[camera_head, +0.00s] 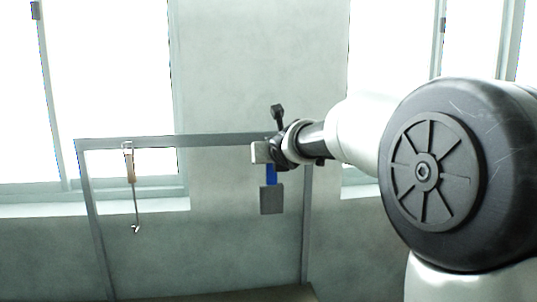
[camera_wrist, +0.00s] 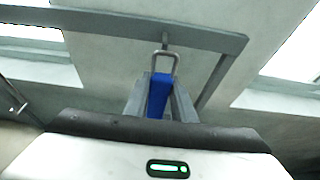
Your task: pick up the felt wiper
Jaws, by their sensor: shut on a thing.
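The felt wiper has a blue handle and a grey pad (camera_head: 271,200). In the head view it hangs straight down below my gripper (camera_head: 262,153), at the right part of the grey rail. In the wrist view the blue handle (camera_wrist: 158,96) lies between the two grey fingers of my gripper (camera_wrist: 160,84), which is shut on it. A metal loop (camera_wrist: 166,57) stands above the handle, right at a small hook on the rail. I cannot tell whether the loop still bears on the hook. The pad is hidden in the wrist view.
The grey frame's top rail (camera_head: 180,141) runs behind my gripper, with posts at both sides. The rail between the two is clear.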

